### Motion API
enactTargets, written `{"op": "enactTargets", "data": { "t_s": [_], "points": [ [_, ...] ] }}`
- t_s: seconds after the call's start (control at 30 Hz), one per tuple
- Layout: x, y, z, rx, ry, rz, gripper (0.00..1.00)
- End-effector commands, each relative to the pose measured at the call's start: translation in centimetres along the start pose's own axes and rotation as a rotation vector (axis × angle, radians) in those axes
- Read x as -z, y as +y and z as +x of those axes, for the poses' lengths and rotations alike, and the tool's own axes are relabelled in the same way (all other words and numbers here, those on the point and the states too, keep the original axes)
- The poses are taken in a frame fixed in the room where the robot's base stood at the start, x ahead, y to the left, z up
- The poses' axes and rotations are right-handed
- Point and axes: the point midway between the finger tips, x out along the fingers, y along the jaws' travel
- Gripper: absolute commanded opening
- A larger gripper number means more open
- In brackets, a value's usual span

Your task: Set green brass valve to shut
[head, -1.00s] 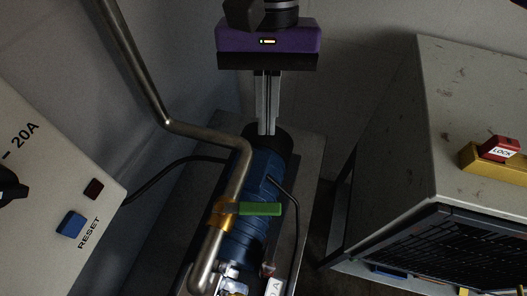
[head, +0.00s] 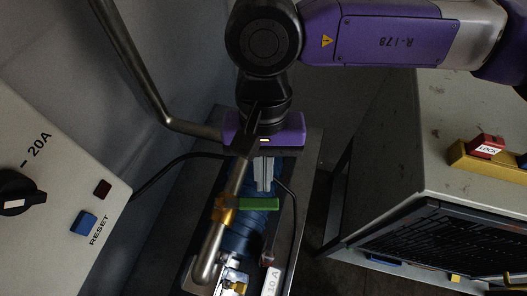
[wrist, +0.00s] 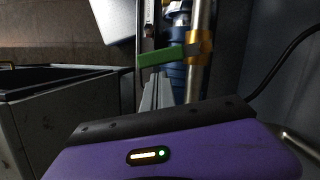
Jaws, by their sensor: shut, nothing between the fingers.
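The brass valve (head: 226,209) sits on a steel pipe in front of a blue motor. Its green lever handle (head: 259,204) points out to the right, crosswise to the pipe. In the wrist view the brass body (wrist: 199,46) is right of centre and the green handle (wrist: 161,57) reaches left from it. My gripper (head: 264,188) is shut and empty, its fingers pointing down just behind the handle in the head view. In the wrist view the fingertips (wrist: 157,84) appear just below the handle. I cannot tell whether they touch it.
A panel with a black knob (head: 16,197) and a blue RESET button (head: 84,223) is at left. A grey cabinet (head: 462,125) with a red LOCK block (head: 486,147) stands at right. A black cable (head: 294,215) runs close right of the handle.

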Motion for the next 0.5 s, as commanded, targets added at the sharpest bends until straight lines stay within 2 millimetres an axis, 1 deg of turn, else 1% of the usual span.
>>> {"op": "enactTargets", "data": {
  "t_s": [0.1, 0.5],
  "points": [
    [-0.47, -0.01, 0.08, 0.001, 0.000, -0.002, 0.00],
    [-0.54, 0.05, 0.36, 0.005, 0.000, 0.016, 0.00]
  ]
}}
